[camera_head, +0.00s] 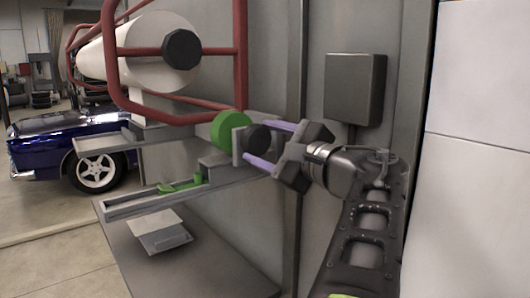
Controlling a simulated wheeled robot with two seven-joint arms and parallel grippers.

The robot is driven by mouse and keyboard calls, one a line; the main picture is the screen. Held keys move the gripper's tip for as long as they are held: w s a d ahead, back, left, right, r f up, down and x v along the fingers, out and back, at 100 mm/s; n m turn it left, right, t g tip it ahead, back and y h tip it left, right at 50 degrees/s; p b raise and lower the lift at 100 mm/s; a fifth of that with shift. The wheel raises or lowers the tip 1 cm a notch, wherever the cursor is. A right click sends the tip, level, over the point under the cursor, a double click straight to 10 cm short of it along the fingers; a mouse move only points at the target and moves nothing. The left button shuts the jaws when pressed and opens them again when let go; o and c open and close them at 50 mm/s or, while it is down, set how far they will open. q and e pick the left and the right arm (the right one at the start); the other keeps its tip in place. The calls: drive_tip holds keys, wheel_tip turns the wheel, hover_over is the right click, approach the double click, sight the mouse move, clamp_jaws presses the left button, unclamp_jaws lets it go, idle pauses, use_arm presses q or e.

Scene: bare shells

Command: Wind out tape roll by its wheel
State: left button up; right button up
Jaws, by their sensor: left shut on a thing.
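A green round disc (230,129), which may be the tape roll, stands upright on a grey bracket at the end of a rail. A dark round wheel (258,138) sits just right of it, with a thin pale plate between them. My left gripper (260,141) reaches in from the right, with one purple finger above the dark wheel and one below it. It is shut on the wheel, whose right side is partly hidden by the gripper. A large white roll (135,50) with a black hub lies in a red tube frame further up. My right gripper is not in view.
The red frame (241,60) stands close above the green disc. A grey rail (150,205) with a green part runs left below it. A grey box (354,89) is on the wall behind my arm. A blue car (60,145) stands far left.

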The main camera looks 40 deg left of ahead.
use_arm(q)
drive_tip(key=n+b, duration=0.2)
drive_tip(key=n, duration=0.4)
drive_tip(key=shift+f+n+b, duration=0.15)
drive_tip(key=shift+n+b, duration=0.15)
drive_tip(key=shift+b, duration=0.1)
drive_tip(key=n+b, duration=0.2)
drive_tip(key=n, duration=0.3)
drive_tip(key=shift+n, duration=0.3)
drive_tip(key=o, duration=1.4)
drive_tip(key=shift+c, duration=0.2)
drive_tip(key=v, duration=0.7)
drive_tip(key=shift+d+b, duration=0.3)
drive_tip(key=shift+d, duration=0.1)
